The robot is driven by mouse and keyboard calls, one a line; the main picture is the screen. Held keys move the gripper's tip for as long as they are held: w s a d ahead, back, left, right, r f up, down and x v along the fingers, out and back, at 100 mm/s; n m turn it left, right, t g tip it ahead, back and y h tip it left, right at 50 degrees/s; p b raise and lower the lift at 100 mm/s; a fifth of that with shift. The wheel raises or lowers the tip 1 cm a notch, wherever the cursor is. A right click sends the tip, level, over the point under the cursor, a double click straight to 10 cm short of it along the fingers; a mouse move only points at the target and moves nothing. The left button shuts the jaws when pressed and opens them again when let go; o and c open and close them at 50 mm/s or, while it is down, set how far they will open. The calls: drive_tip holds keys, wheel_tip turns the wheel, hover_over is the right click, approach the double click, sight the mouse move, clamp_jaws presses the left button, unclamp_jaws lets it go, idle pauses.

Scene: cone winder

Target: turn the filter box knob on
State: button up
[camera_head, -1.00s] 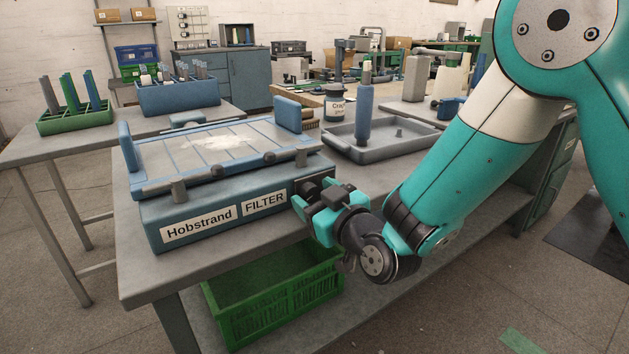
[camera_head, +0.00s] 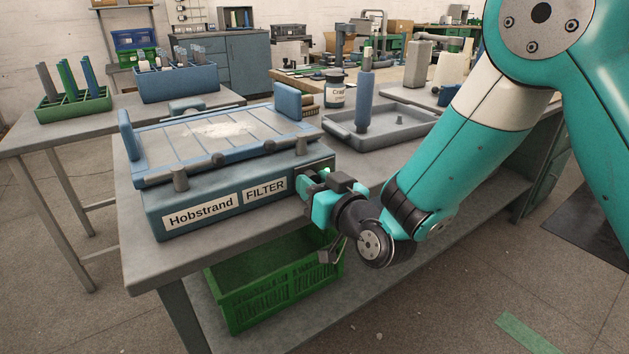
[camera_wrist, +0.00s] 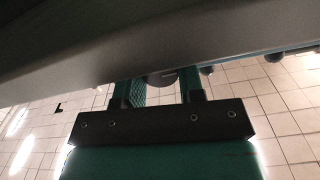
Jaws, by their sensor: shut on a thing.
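The filter box (camera_head: 170,197) is a blue-grey box with "Hobstrand" and "FILTER" labels on its front, standing on the near grey table. My gripper (camera_head: 312,192) is at the right end of that front, close against it beside the "FILTER" label. In the wrist view a dark round knob (camera_wrist: 161,79) shows between the two teal fingers, just under the box's dark edge. The gripper (camera_wrist: 160,88) is shut on this knob. The knob's pointer and any on/off marks cannot be made out, and in the head view the gripper hides the knob.
A green crate (camera_head: 236,312) sits on the shelf below the gripper. A grey tray (camera_head: 400,136) with a blue upright cylinder (camera_head: 365,105) and a dark jar (camera_head: 335,92) stand behind. Open floor lies in front of the table.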

drive_tip(key=shift+m, duration=0.3)
drive_tip(key=o, duration=0.9)
